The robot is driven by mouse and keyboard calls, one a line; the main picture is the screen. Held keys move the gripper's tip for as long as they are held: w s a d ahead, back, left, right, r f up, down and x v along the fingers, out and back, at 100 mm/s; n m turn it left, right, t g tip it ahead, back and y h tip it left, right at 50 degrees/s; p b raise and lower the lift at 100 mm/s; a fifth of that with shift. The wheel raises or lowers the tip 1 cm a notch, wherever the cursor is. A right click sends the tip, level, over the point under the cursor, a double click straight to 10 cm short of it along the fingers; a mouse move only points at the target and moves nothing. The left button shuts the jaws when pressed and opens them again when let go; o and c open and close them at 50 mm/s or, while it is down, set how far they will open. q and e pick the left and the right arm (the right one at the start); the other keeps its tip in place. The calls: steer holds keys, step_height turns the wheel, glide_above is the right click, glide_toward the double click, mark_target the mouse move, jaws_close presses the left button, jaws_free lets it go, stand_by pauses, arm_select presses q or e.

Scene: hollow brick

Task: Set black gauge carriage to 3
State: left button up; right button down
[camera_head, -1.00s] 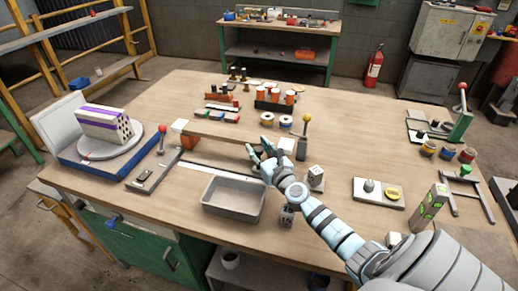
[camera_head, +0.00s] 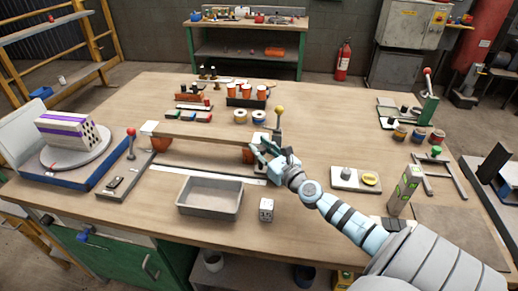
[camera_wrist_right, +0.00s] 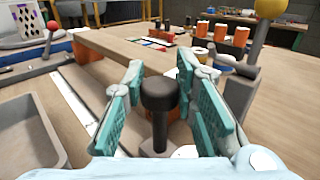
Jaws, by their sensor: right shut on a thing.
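The black gauge carriage shows as a dark round knob on a post (camera_wrist_right: 160,100) in the right wrist view, between my right gripper's teal fingers. In the head view my right gripper (camera_head: 263,152) is at the right end of the long wooden plank, just in front of the yellow-knobbed lever (camera_head: 279,112). It hides the carriage there. A pale strip (camera_head: 205,170) runs along the front of the plank, and it also shows in the wrist view (camera_wrist_right: 80,100). Its markings are too small to read. My left gripper is out of view.
A grey tray (camera_head: 210,195) and a dotted white cube (camera_head: 266,210) stand in front. The wooden plank (camera_head: 205,138) lies behind the strip. A plate with a yellow ring (camera_head: 357,179) and a green-marked block (camera_head: 404,190) stand to the right.

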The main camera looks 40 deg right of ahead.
steer(key=c, duration=1.7)
jaws_free()
steer(key=shift+f, duration=0.1)
steer(key=shift+o, duration=0.8)
steer(key=shift+s+d, duration=0.15)
steer(key=s+a, duration=0.1)
steer(key=s, duration=1.1)
steer(key=shift+a, duration=0.15)
